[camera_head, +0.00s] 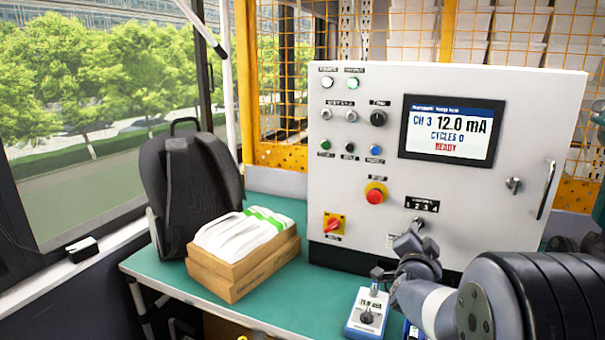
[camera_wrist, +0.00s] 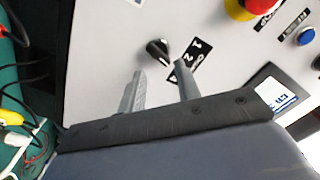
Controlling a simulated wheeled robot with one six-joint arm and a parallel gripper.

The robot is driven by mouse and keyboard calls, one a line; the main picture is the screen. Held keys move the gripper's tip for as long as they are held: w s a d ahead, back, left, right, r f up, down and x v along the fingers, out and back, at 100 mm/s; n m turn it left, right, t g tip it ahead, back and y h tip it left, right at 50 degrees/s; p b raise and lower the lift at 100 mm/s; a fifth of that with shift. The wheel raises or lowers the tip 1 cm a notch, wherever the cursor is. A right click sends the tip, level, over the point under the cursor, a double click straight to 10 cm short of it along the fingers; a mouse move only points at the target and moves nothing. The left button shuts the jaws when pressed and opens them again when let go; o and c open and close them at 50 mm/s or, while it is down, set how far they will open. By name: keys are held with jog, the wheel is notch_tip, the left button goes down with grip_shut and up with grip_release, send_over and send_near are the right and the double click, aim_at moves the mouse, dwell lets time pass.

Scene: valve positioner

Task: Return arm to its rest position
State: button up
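My arm (camera_head: 440,305) reaches in from the lower right to the front of a white control cabinet (camera_head: 365,170). My gripper (camera_head: 408,238) is close to the lower part of the panel, by a label (camera_head: 422,204) with the numbers 1 to 4. In the wrist view my gripper (camera_wrist: 162,82) has its two fingers apart with nothing between them. A black selector knob (camera_wrist: 158,48) is just beyond the fingertips, next to the numbered label (camera_wrist: 188,66). The fingers look apart from the knob. The screen (camera_head: 451,130) reads CH 3, 12.0 mA, CYCLES 0, READY.
A green bench (camera_head: 290,300) holds a cardboard box (camera_head: 245,268) with white packets, a black backpack (camera_head: 187,175) and a small blue-and-white device (camera_head: 367,312) close to my arm. A red emergency button (camera_head: 376,194) and a red-yellow switch (camera_head: 333,224) stick out from the panel.

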jog(key=shift+v, duration=2.1)
jog(key=shift+f, duration=0.1)
